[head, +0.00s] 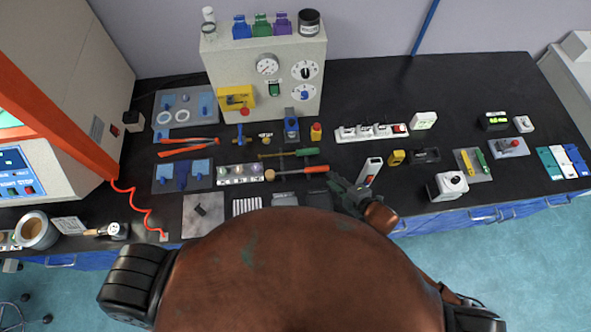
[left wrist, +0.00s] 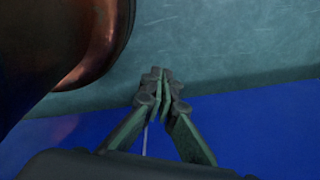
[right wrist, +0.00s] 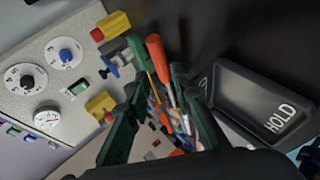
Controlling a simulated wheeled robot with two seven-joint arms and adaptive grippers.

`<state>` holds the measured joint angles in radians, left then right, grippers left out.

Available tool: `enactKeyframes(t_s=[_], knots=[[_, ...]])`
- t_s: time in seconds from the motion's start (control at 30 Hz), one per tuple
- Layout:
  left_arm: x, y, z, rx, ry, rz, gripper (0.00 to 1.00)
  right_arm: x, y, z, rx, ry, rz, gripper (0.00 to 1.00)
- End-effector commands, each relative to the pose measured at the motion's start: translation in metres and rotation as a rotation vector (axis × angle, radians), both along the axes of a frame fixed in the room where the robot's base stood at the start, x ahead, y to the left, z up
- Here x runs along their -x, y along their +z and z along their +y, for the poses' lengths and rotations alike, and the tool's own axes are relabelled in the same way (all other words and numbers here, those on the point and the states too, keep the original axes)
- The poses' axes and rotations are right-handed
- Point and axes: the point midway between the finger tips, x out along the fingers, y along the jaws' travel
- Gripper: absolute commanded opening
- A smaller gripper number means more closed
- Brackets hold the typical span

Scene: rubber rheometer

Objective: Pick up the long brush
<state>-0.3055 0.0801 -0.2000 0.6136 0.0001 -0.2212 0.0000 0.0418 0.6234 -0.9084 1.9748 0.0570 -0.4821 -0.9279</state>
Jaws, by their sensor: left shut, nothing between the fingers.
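Two long-handled tools lie side by side on the black bench in the head view. One has a green handle (head: 307,152) and a thin yellowish shaft; the other has an orange handle (head: 316,169) and a round wooden end. I cannot tell for sure which is the long brush. In the right wrist view the orange handle (right wrist: 156,58) and green handle (right wrist: 138,47) show beyond my fingers. My right gripper (head: 345,188) is open and empty, right of the handle ends; its fingers also show in the right wrist view (right wrist: 158,85). My left gripper (left wrist: 162,80) is shut and empty, below the bench front.
A dial panel (head: 264,85) stands behind the tools. Orange tongs (head: 188,147) and grey trays lie to the left. A black tray marked HOLD (right wrist: 262,108) is close to my right fingers. A power strip (head: 370,132) lies to the right. Blue cabinets (left wrist: 245,125) are near my left gripper.

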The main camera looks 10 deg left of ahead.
Motion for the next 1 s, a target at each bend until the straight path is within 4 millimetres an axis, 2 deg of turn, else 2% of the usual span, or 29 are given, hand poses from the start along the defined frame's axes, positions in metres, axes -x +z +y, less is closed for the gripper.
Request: enactKeyframes(t_s=[0.3,0.63,1.0], knots=[[-0.014,-0.001,-0.002,0.002,-0.003,-0.019,0.00,-0.017,-0.016,0.021,-0.002,0.010,0.000,0.21],[-0.011,0.001,-0.001,0.002,-0.002,-0.016,0.00,-0.047,-0.038,0.044,-0.002,0.010,0.000,0.21],[-0.009,0.001,-0.001,0.001,-0.002,-0.012,0.00,-0.052,-0.043,0.047,-0.001,0.008,0.000,0.19]])
